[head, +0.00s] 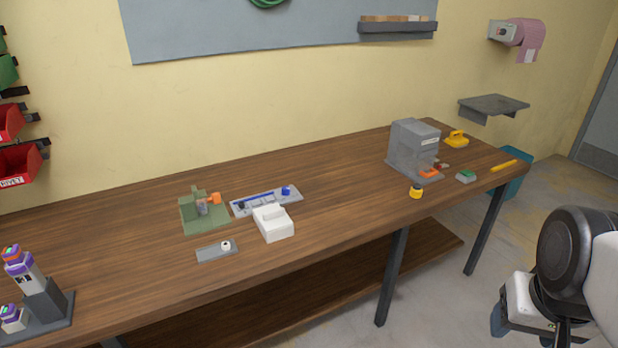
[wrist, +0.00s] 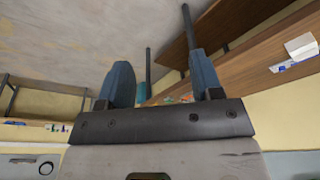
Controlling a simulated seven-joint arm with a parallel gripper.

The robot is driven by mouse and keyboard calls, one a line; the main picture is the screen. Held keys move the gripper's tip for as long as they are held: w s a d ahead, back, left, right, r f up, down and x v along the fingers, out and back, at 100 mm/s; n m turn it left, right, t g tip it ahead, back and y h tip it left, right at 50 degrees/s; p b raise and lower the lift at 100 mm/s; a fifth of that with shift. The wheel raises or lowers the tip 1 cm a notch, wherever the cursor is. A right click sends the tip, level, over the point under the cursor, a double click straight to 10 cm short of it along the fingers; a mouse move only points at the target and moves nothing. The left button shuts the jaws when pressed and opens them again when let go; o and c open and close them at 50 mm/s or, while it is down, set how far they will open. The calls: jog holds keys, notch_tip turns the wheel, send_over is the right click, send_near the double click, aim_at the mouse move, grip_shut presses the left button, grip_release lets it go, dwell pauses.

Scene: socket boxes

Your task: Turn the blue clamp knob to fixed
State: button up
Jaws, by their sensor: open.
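The blue clamp knob (head: 286,190) sits at the right end of a long grey fixture (head: 252,206) on the workbench in the head view. A blue bar runs along the fixture, and a small dark part is at its left end. The markings by the knob are too small to read. My gripper (head: 528,325) is at the lower right of the head view, off the bench's front side and far from the knob. In the wrist view my gripper (wrist: 160,80) has its two blue-grey fingers apart with nothing between them.
A white block (head: 273,224) stands just in front of the fixture. A green clamp base (head: 197,222) is to its left, and a grey plate (head: 210,254) with a white knob is in front. A grey machine (head: 412,148) stands at right. The bench (head: 335,205) is clear between.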

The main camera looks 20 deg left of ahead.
jog(key=w+a+r+n, duration=0.2)
jog(key=w+a, duration=0.3)
jog(key=w, duration=0.5)
jog(key=w+a+r+n+g, duration=0.1)
jog(key=w+a+r+n, duration=0.2)
jog(key=w, duration=0.7)
jog(key=w+a+r+n, duration=0.1)
jog(key=w+a+n, duration=0.1)
jog(key=w+a, duration=0.6)
jog(key=n+g, duration=0.2)
jog(key=n, duration=0.9)
send_over(286, 188)
notch_tip(286, 188, down, 26)
jog(key=shift+w+r, duration=0.1)
jog(key=shift+a+f, duration=0.1)
jog(key=shift+f, duration=0.1)
